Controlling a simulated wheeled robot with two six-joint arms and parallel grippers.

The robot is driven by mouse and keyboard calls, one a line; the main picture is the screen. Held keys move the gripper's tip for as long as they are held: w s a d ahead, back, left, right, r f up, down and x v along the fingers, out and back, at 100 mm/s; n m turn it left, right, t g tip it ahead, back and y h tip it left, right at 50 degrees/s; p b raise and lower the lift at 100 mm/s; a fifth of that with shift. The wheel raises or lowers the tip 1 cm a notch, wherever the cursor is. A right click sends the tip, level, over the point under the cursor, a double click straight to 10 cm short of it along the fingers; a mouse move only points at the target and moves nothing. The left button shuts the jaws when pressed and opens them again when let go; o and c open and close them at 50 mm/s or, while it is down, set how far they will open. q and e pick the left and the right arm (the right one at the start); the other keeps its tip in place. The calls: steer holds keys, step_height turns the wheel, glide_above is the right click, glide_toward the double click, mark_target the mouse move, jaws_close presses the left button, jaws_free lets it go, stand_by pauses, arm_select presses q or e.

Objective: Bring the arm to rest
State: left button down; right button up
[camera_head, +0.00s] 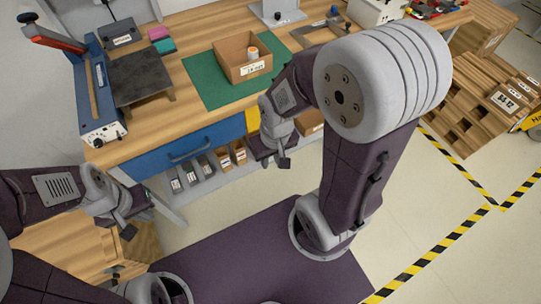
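My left gripper (135,219) hangs at the lower left, beyond the front of the workbench and above the floor. Its fingers look apart, and nothing shows between them. My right gripper (272,160) is near the middle, in front of the bench's front edge and below the cardboard box on the green mat. Its fingers look spread, with nothing seen between them. My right arm (365,170) is bent, and its large pale joint hides part of the bench's right side.
The wooden workbench (190,77) carries a cardboard box (230,65) on a green mat (203,80), a dark plate (139,76) and a blue device (98,90). Small bins (224,160) sit below. Wooden pallets (465,122) stand at right, near striped floor tape (440,253).

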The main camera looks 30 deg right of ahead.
steer(key=shift+w, duration=0.1)
step_height(320, 180, up, 3)
steer(key=p, duration=0.3)
stand_by(0.9)
